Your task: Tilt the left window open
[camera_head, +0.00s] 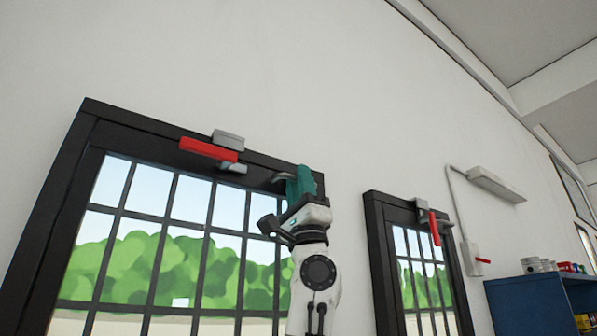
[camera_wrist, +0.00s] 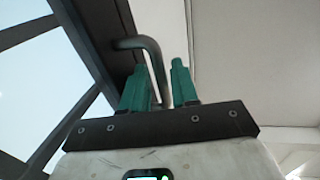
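The left window (camera_head: 62,178) has a black frame and dark bars, and it looks shut in its frame. A red lever (camera_head: 208,150) lies roughly level along its top edge, beside a grey bracket (camera_head: 228,139). A bent grey metal handle (camera_head: 282,177) sits at the top right of this window. My gripper (camera_head: 300,182) with teal fingers is at this handle. In the wrist view, the handle (camera_wrist: 154,62) curves down between the two fingers (camera_wrist: 162,85), which stand apart. The bar looks nearer the left finger; I cannot tell if it touches.
A smaller-looking right window (camera_head: 378,255) has a red lever (camera_head: 434,228) hanging down. A grey wall unit (camera_head: 497,184) with a conduit is farther right. A blue shelf (camera_head: 530,300) with cans stands at the lower right. The wall above the windows is bare.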

